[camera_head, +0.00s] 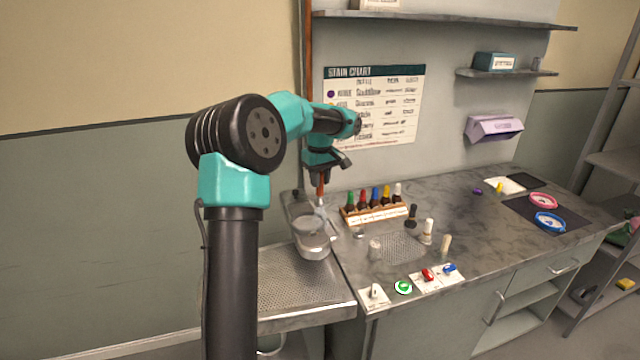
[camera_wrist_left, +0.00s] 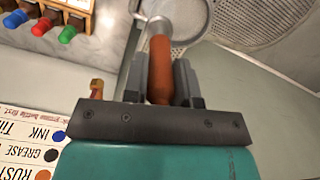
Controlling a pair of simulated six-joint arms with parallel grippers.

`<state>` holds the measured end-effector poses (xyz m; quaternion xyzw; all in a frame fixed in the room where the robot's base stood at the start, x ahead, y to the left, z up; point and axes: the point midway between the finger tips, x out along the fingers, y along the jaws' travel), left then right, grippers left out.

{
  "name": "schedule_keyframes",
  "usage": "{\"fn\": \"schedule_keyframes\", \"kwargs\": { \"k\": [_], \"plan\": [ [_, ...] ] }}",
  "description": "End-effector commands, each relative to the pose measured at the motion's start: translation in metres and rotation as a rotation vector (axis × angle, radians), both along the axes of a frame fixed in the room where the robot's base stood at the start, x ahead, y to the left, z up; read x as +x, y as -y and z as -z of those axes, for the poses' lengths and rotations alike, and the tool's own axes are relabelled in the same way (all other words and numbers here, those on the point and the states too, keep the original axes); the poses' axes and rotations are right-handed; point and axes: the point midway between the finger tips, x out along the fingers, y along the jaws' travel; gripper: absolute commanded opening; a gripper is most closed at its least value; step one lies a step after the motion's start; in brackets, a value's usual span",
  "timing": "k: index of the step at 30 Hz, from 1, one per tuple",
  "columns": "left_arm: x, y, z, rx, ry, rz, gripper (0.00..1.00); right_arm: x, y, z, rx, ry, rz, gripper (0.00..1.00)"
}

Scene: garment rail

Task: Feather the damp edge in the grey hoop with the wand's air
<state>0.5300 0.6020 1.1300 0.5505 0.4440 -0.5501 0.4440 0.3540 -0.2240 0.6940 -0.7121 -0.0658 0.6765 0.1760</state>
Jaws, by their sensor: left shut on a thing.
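My left gripper (camera_head: 320,178) is shut on an orange-brown handle (camera_head: 320,190), which also shows between the fingers in the left wrist view (camera_wrist_left: 160,70). The handle's lower end has a pale grey part; I take it for the wand, but cannot be sure. It hangs above a round grey vessel or hoop (camera_head: 312,246) at the counter's left edge. In the left wrist view a round, grey-rimmed mesh piece (camera_wrist_left: 180,12) lies beyond the handle. I cannot make out a damp edge or confirm which ring is the grey hoop. My right gripper is not in view.
A wooden rack (camera_head: 376,214) of coloured bottles stands right of the gripper. Small bottles (camera_head: 427,232) stand in front of it. A pink hoop (camera_head: 542,201) and a blue hoop (camera_head: 549,223) lie at the right. A perforated drainboard (camera_head: 300,286) is at front left.

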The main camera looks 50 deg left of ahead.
Motion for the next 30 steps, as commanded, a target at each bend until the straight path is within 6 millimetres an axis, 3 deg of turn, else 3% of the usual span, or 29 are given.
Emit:
{"fn": "schedule_keyframes", "kwargs": {
  "k": [18,30],
  "plan": [
    [0.000,0.000,-0.048,0.000,0.001,0.001,0.00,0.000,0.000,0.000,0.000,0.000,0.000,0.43],
    [0.000,0.000,-0.052,0.000,0.000,0.001,0.00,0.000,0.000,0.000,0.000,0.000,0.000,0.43]
  ]
}}
